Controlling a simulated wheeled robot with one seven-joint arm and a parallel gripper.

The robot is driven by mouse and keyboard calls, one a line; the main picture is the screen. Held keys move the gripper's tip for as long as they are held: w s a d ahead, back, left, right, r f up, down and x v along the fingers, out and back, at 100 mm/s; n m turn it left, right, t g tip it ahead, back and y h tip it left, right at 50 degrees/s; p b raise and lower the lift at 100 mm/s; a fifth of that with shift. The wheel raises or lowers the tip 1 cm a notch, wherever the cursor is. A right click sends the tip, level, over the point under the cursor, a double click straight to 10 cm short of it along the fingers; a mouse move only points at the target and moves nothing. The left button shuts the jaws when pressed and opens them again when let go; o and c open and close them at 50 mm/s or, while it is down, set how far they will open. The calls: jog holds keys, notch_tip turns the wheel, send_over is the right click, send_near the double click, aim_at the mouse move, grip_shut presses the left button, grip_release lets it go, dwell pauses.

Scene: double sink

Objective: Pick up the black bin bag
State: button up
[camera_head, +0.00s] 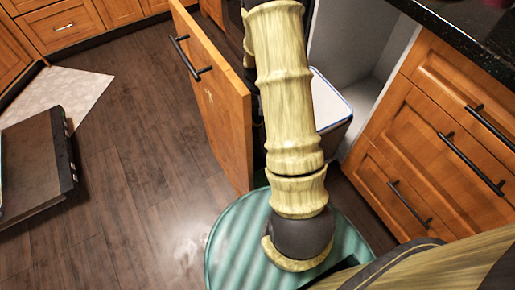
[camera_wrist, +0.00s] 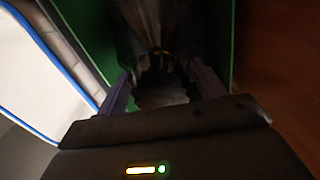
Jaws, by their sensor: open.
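In the wrist view a dark, crumpled shape that looks like the black bin bag (camera_wrist: 150,28) lies straight ahead, against a dark green surface. My gripper (camera_wrist: 162,82) is open, with one finger on each side of the bag's near, gathered-looking end. The picture is dim, so I cannot tell whether the fingers touch the bag. In the head view my arm reaches into the open cabinet and hides the gripper; I cannot make out the bag there.
The open wooden cabinet door (camera_head: 222,110) stands close on the left of my arm. A white, blue-edged container (camera_head: 331,103) is close on the right; it also shows in the wrist view (camera_wrist: 45,70). Drawers (camera_head: 425,150) are further right. An open appliance door (camera_head: 38,165) lies at far left.

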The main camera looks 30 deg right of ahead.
jog(key=shift+a, duration=0.1)
dwell(0.4)
jog(key=shift+c, duration=0.9)
grip_shut()
